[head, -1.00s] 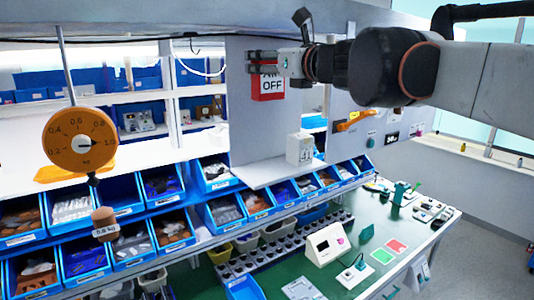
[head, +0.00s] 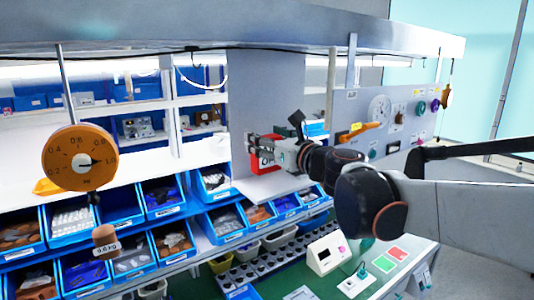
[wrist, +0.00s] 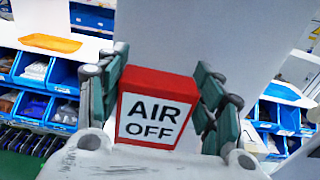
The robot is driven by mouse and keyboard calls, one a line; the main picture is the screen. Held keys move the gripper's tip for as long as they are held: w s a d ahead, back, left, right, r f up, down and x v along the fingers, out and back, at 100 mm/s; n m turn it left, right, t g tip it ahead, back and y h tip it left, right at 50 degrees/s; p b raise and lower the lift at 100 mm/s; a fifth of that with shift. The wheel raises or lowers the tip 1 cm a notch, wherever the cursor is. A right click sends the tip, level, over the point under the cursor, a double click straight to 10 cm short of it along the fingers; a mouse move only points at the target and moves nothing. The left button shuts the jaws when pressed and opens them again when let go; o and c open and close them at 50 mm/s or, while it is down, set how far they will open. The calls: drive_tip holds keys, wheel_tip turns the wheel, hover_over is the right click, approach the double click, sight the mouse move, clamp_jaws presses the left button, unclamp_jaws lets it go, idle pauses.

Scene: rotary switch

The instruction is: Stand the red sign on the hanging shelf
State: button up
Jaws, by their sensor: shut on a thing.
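The red sign (wrist: 158,108), a red block with a white face reading "AIR OFF", sits between the fingers of my gripper (wrist: 158,85) in the wrist view. The fingers press on its left and right sides, and it looks roughly upright. In the head view my gripper (head: 257,150) holds the sign (head: 264,160) low over the hanging shelf (head: 270,190), in front of its grey back panel (head: 265,95). My gripper and wrist cover part of the sign and shelf. I cannot tell whether the sign's bottom touches the shelf.
Blue bins (head: 130,260) fill the racks left of and below the shelf. An orange dial scale (head: 80,158) hangs at the left. A panel with gauges and knobs (head: 380,108) stands at the right. A green bench with a white box (head: 327,253) lies below.

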sight(259, 166)
drive_tip(key=shift+f, duration=2.05)
drive_tip(key=shift+s, duration=0.1)
drive_tip(key=o, duration=1.1)
drive_tip(key=shift+f, duration=0.1)
